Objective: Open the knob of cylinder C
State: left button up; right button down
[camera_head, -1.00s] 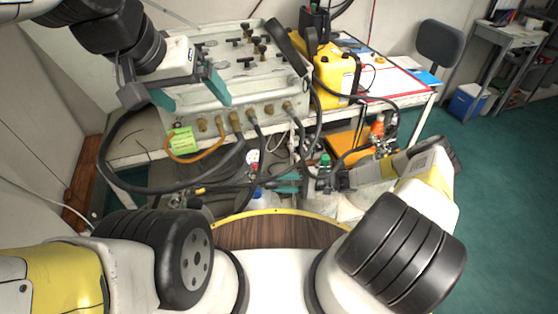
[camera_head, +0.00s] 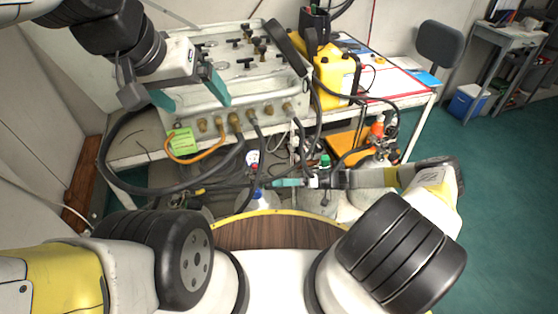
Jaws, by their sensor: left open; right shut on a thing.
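Low cylinders stand behind the curved wooden edge, below the air panel. One with a blue part (camera_head: 257,194) is beside the fingertips of my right gripper (camera_head: 277,183). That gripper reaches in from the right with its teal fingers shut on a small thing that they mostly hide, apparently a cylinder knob. I cannot read a letter C on any cylinder. A green knob (camera_head: 325,160) shows behind my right gripper, apart from its fingers. My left gripper (camera_head: 190,95) is open and empty, above the left front of the grey air panel (camera_head: 270,92).
Black hoses (camera_head: 112,180) loop in front of the panel and around the cylinders. A gauge (camera_head: 252,158) is close to the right fingertips. A yellow container (camera_head: 335,75) stands right of the panel on the white table (camera_head: 408,97). Floor at right is open.

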jog(key=n, duration=0.8)
jog(key=shift+n, duration=0.3)
jog(key=shift+s, duration=0.1)
dwell(0.4)
jog(key=c, duration=0.9)
grip_release()
